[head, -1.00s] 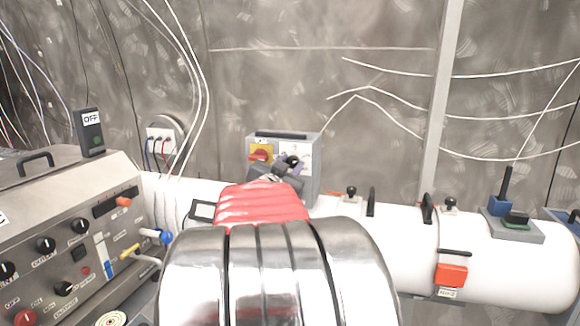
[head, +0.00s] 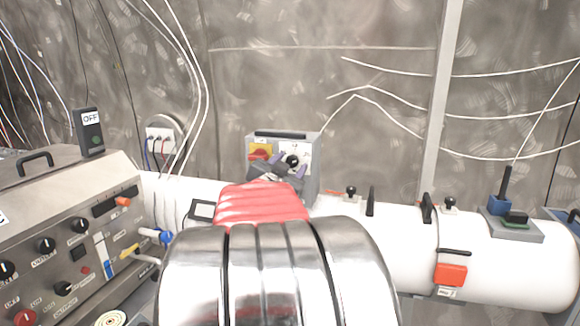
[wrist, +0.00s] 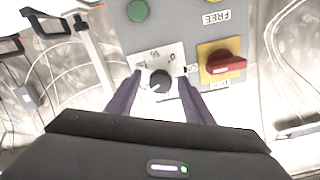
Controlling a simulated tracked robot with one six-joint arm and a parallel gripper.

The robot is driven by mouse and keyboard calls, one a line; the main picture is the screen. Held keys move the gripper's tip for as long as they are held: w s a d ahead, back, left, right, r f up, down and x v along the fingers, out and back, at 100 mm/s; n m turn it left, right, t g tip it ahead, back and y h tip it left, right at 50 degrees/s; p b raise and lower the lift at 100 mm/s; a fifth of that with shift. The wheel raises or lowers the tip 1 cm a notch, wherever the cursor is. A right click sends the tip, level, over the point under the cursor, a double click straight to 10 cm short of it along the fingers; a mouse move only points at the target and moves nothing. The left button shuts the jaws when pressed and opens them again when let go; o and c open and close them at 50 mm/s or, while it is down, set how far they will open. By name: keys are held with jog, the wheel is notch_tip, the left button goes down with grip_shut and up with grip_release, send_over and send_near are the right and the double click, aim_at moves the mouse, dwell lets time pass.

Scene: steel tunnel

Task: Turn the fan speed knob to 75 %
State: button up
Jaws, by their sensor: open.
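The fan speed knob (wrist: 160,80) is a round black knob on a white scale plate, on the face of a grey box (wrist: 172,20). In the wrist view the scale's printed marks appear turned and are hard to read, and I cannot tell the knob's exact setting. My gripper (wrist: 158,84) is open, with one purple finger on each side of the knob. I cannot tell whether either finger touches it. In the head view the knob (head: 292,161) shows just above my gripper (head: 289,165), and my arm hides the lower part of the box.
A red rotary switch on a yellow plate (wrist: 222,64) sits beside the knob, near my right finger in the wrist view. A green button (wrist: 138,11) and a FREE label are on the same face. A white pipe (head: 500,264) runs behind my arm; a control console (head: 60,230) stands left.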

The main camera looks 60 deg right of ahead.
jog(key=shift+a, duration=0.1)
jog(key=s+a, duration=0.2)
jog(key=a, duration=1.1)
jog(key=shift+a, duration=0.25)
jog(key=shift+f, duration=0.1)
